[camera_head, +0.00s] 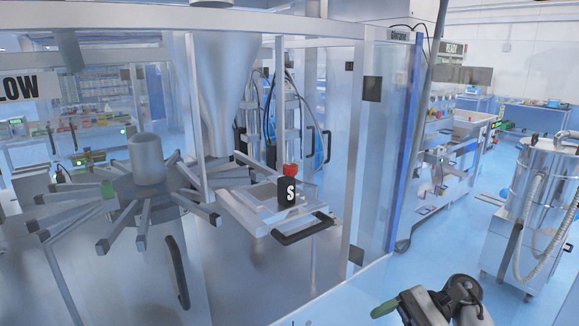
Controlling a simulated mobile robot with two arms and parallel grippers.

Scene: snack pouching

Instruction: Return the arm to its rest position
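Part of my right arm (440,303) shows at the bottom edge, right of centre, as a grey link with a black round joint. A green tip (385,309) sticks out from it to the left, and it looks like part of my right gripper. I cannot tell whether this gripper is open or shut, and I see nothing held at the tip. It is over the blue floor, apart from the machines. My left arm and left gripper are not in view.
A framed pouching machine with a steel hopper (222,85) and radial metal arms (145,225) fills the left and middle. A black block marked S (288,191) has a red knob above it. A steel tank (540,185) stands right. Blue floor (450,240) between is clear.

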